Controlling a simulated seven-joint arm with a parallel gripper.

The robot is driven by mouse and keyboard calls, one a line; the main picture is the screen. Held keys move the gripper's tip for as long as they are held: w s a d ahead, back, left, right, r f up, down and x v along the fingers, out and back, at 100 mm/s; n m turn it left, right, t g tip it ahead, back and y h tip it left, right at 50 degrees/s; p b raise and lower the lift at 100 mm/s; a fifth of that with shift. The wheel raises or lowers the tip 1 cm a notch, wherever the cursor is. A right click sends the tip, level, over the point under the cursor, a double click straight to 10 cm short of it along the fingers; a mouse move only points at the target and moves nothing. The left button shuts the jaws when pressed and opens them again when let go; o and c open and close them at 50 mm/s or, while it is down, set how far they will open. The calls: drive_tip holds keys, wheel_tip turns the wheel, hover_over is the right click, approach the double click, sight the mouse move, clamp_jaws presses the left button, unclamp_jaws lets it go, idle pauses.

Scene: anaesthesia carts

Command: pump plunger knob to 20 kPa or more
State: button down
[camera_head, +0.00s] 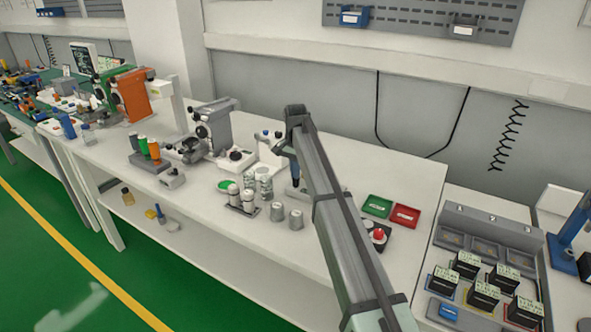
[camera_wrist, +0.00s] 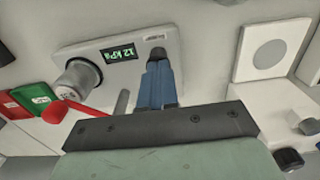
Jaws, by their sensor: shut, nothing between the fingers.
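My gripper (camera_wrist: 158,75) is shut, with its blue fingers together and pointing at a pale base plate (camera_wrist: 195,62) in the wrist view. A dark rounded shape (camera_wrist: 157,54) sits right at the fingertips. It may be the plunger knob, but I cannot tell whether the fingers touch it. A small display (camera_wrist: 118,53) on the plate reads 12 kPa in green. A grey cylinder (camera_wrist: 78,78) stands on the plate left of the display. In the head view my gripper (camera_head: 296,178) is low over the bench, and the pump there is mostly hidden by my arm.
Green (camera_head: 377,206) and red (camera_head: 405,215) trays lie right of my arm. Metal canisters (camera_head: 278,212) stand at left. A white block with a grey disc (camera_wrist: 269,54) is on the right.

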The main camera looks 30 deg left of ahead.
drive_tip(key=shift+f, duration=1.15)
wheel_tip(320, 180, up, 14)
drive_tip(key=shift+r, duration=0.15)
idle(1.4)
wheel_tip(320, 180, up, 2)
idle(0.3)
